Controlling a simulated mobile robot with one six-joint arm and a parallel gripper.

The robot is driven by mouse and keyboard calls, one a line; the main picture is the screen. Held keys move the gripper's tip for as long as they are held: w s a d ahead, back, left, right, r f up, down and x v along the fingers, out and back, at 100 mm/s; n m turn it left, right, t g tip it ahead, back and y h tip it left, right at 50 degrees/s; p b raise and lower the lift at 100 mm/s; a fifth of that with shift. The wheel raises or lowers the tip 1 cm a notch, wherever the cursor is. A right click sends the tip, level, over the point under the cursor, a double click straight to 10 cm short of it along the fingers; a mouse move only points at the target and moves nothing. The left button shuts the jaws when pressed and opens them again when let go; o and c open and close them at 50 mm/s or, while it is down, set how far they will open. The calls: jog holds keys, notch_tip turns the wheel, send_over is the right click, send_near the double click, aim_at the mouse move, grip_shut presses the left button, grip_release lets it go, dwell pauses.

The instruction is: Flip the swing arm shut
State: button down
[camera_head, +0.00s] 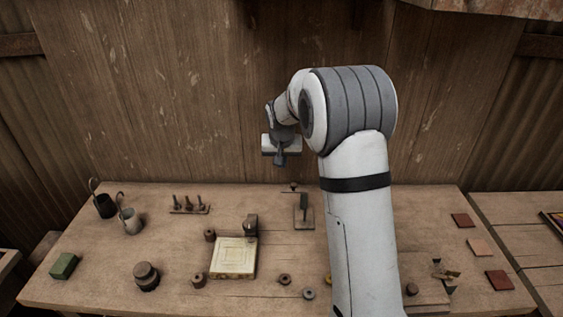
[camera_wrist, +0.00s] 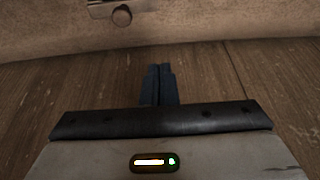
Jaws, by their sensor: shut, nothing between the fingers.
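My gripper (camera_head: 281,160) is high above the back of the workbench, in front of the plank wall, and points down. In the wrist view its two dark fingers (camera_wrist: 158,84) are together with nothing between them. A square cream tile plate (camera_head: 233,258) lies on the bench, below and left of the gripper. A dark upright metal part (camera_head: 251,225) stands at its back right corner. A small board with a dark upright lever-like piece (camera_head: 304,208) is to the right. I cannot tell which part is the swing arm or how far it is turned. The gripper touches none of them.
A rack of pegs (camera_head: 189,205), two cups with hooked handles (camera_head: 131,221), a green block (camera_head: 64,266) and a dark round weight (camera_head: 146,276) are at left. Coloured tiles (camera_head: 480,246) lie at right. My arm hides part of the bench's right middle.

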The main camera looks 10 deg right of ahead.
aim_at(294, 188)
jog(key=p+x, duration=0.2)
jog(key=x, duration=0.5)
jog(key=s, duration=0.2)
jog(key=s+a+p, duration=0.1)
jog(key=s, duration=0.1)
